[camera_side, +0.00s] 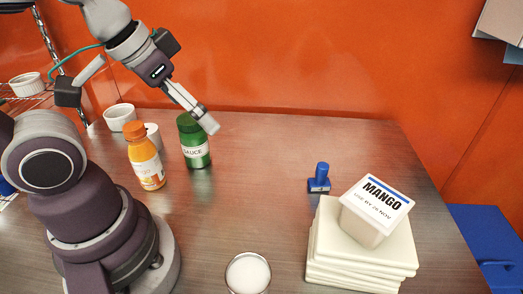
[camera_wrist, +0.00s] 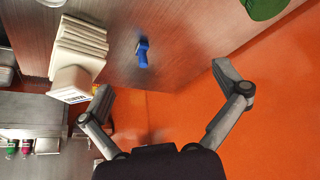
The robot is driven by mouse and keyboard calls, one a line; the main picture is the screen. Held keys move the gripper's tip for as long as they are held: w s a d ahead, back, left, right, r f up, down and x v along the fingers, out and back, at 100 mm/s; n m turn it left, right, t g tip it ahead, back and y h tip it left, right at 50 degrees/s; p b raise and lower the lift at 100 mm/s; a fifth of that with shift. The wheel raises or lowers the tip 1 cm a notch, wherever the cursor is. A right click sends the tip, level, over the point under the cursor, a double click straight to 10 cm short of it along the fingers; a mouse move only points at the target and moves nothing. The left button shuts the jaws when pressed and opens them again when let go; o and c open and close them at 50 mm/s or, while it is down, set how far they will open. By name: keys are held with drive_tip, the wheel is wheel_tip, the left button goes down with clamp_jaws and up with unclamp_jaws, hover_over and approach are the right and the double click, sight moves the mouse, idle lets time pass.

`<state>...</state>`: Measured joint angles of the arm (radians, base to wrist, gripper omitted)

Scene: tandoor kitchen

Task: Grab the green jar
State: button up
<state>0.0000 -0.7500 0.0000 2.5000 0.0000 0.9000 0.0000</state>
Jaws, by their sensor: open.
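The green jar (camera_side: 195,142) has a dark green lid and a white label reading "SAUCE". It stands upright on the brown table, left of the middle in the side view. My gripper (camera_side: 208,122) is above and close by the jar's upper right in that view; I cannot tell whether it touches. In the wrist view my gripper (camera_wrist: 160,95) has its two fingers spread wide with nothing between them. A green round shape, likely the jar's lid (camera_wrist: 264,8), shows at the top right edge there, outside the fingers. Most of the jar is out of that view.
An orange bottle (camera_side: 146,158) stands just left of the jar, with white cups (camera_side: 119,117) behind it. A blue stamp-like object (camera_side: 319,178), a MANGO tub (camera_side: 375,212) on stacked white slabs (camera_side: 358,258) and a white-filled glass (camera_side: 247,273) are elsewhere. The table's middle is clear.

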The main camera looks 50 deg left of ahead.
drive_tip(key=n+g, duration=0.6)
drive_tip(key=n, duration=1.1)
approach(193, 132)
drive_tip(key=shift+s+a+f, duration=0.1)
drive_tip(key=shift+a+f, duration=0.2)
drive_tip(key=shift+a, duration=0.3)
drive_tip(key=shift+a+f, duration=0.3)
drive_tip(key=shift+a, duration=0.3)
drive_tip(key=shift+n, duration=0.3)
drive_tip(key=f, duration=1)
drive_tip(key=shift+w+f, duration=0.25)
drive_tip(key=shift+w, duration=0.15)
drive_tip(key=c, duration=1.3)
